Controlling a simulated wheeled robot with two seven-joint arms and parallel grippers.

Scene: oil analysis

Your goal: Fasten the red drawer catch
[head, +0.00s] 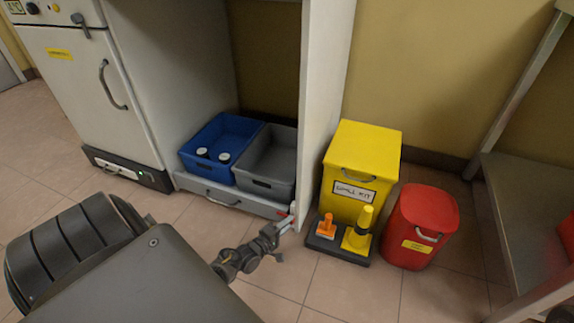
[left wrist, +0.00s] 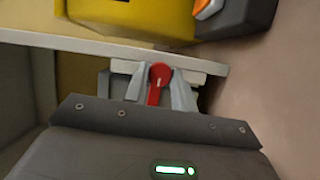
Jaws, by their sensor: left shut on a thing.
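The red drawer catch (left wrist: 157,80) shows in the left wrist view as a round head with a short lever pointing down the picture. It is on a pale mount by the edge of the white panel. My left gripper (left wrist: 160,92) is shut on the catch, one pale finger on each side of it. In the head view my left gripper (head: 277,231) is at the right end of the low grey drawer (head: 230,198), close to the floor. The catch is mostly hidden there. The drawer front looks flush below the bins. My right gripper is not in view.
A blue bin (head: 207,150) with two round white-topped items and a grey bin (head: 270,163) sit above the drawer. Right of the white panel (head: 322,90) stand a yellow spill kit box (head: 361,155), a dark tray (head: 338,249) and a red bin (head: 420,220). Open floor lies in front.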

